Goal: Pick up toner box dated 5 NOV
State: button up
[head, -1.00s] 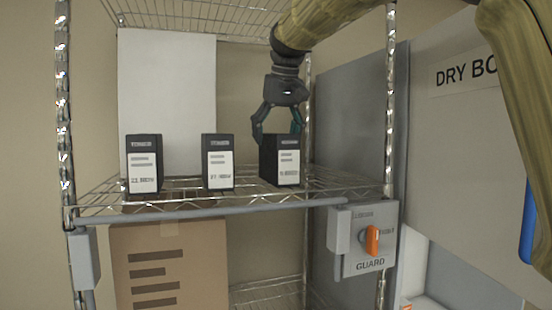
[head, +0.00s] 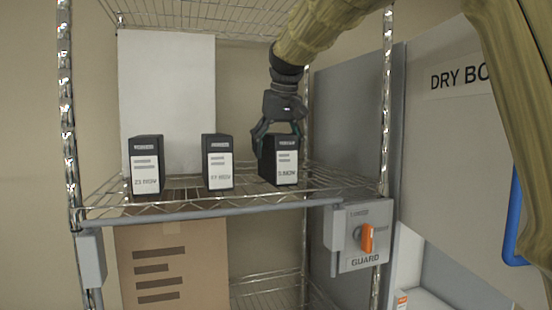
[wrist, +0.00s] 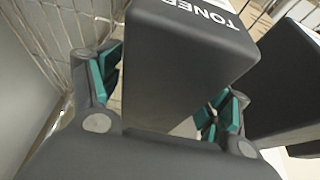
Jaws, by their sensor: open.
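Three black toner boxes with white date labels stand upright in a row on the wire shelf (head: 240,203). The right one, the toner box dated 5 NOV (head: 287,165), is under my gripper (head: 279,140). My gripper is open, with its fingers down on either side of this box's top. In the wrist view the box (wrist: 185,75) stands between the green-padded fingers (wrist: 165,100), with gaps visible. The middle box (head: 218,165) appears to read 17 NOV or similar. The left box (head: 146,168) reads 21 or 23 NOV.
A white panel (head: 168,90) stands behind the left and middle boxes. Chrome shelf posts (head: 386,100) frame both sides. A guard switch box with an orange knob (head: 362,237) is at the shelf's right front. A cardboard carton (head: 172,265) sits below. Another dark box (wrist: 285,85) is close by in the wrist view.

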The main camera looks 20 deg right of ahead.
jog(key=shift+w+f, duration=0.2)
jog(key=shift+s, duration=0.35)
jog(key=shift+w, duration=0.2)
jog(key=shift+c, duration=0.4)
jog(key=c, duration=1.4)
